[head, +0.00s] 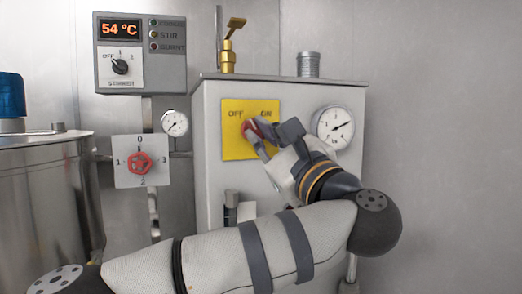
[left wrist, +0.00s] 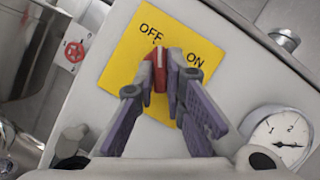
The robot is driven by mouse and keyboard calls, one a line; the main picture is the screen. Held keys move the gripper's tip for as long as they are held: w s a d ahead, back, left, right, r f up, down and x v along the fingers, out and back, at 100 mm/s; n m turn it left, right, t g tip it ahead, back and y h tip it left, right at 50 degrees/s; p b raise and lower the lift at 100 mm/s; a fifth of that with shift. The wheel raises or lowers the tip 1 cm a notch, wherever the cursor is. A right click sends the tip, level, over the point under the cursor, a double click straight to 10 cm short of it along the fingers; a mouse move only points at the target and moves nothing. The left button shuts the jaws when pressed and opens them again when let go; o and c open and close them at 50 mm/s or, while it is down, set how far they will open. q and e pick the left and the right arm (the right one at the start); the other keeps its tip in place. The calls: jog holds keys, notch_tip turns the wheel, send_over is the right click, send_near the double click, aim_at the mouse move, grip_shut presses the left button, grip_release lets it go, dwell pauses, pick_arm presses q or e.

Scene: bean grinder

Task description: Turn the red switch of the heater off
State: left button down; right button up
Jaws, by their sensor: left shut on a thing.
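The heater (head: 220,178) is a pale grey box in the middle of the head view. On its front is a yellow plate (head: 233,148) marked OFF on the left and ON on the right. The red switch (head: 246,129) sits on this plate, partly covered by my fingers. My left gripper (head: 257,131) reaches in from the right side of the plate. In the left wrist view its fingers (left wrist: 160,70) are shut on the red switch (left wrist: 159,79), one on each side. My right gripper is not in view.
A round gauge (head: 334,128) is on the heater, right of the plate and close to my left gripper. A brass valve (head: 228,60) stands on top. To the left are a red valve wheel (head: 140,163), a stirrer box (head: 172,77) reading 54 °C and a steel tank (head: 45,200).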

pick_arm(q)
jog(key=shift+d+n+g+y+b, duration=0.1)
jog(key=shift+n+g+y+b, duration=0.45)
jog(key=shift+n, duration=1.05)
jog(key=shift+n+g, duration=0.25)
jog(key=shift+n, duration=0.05)
jog(key=c, duration=1.7)
grip_release()
jog(key=shift+o, duration=0.2)
jog(key=v, duration=0.7)
jog(key=shift+s, duration=0.2)
jog(key=shift+d, duration=0.1)
